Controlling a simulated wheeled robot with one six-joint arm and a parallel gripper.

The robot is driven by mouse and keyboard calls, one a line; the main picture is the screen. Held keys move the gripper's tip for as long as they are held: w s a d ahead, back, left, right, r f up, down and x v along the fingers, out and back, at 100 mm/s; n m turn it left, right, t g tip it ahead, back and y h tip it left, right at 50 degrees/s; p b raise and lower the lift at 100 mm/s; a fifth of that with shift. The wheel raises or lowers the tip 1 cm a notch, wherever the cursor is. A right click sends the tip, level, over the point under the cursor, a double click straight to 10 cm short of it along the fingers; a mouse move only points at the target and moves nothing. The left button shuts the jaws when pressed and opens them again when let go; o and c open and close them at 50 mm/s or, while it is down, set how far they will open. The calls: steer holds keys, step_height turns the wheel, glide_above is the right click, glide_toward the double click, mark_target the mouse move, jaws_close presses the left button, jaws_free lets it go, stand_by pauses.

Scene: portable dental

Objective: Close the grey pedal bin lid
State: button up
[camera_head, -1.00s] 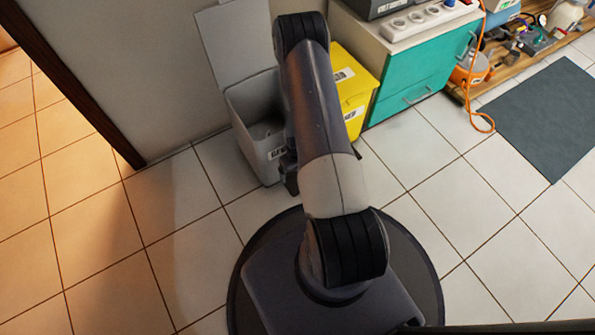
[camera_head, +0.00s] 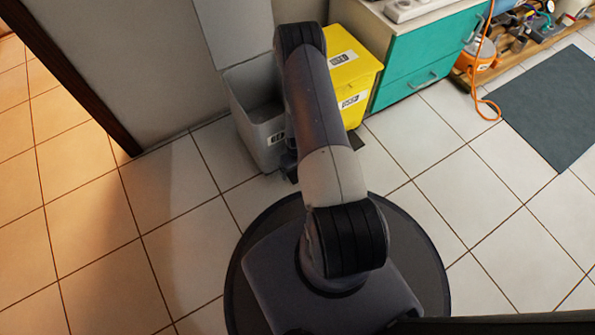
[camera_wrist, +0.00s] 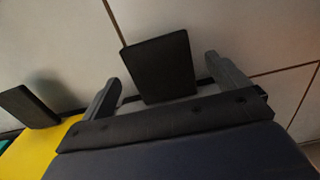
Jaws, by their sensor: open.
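The grey pedal bin (camera_head: 258,128) stands against the wall, left of and partly behind my arm. Its lid (camera_head: 232,32) is open, standing upright at the back. In the wrist view, my gripper (camera_wrist: 165,72) is open, its two dark fingers spread apart. A black pedal plate (camera_wrist: 160,62), which appears to be the grey bin's, shows between the fingers. I cannot tell whether they touch it. In the head view, my arm hides most of the gripper and the bin's right side.
A yellow bin (camera_head: 343,62) stands right beside the grey one; its black pedal (camera_wrist: 30,105) shows in the wrist view. A teal-fronted cabinet (camera_head: 425,58) is further right. A dark mat (camera_head: 550,105) lies on the floor. The tiles at left are clear.

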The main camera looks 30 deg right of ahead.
steer(key=shift+f, duration=0.65)
steer(key=c, duration=1.4)
steer(key=shift+s+f+b, duration=0.15)
steer(key=shift+f+b, duration=0.25)
steer(key=shift+b, duration=0.2)
steer(key=o, duration=1.4)
step_height(320, 180, up, 11)
steer(key=p, duration=0.5)
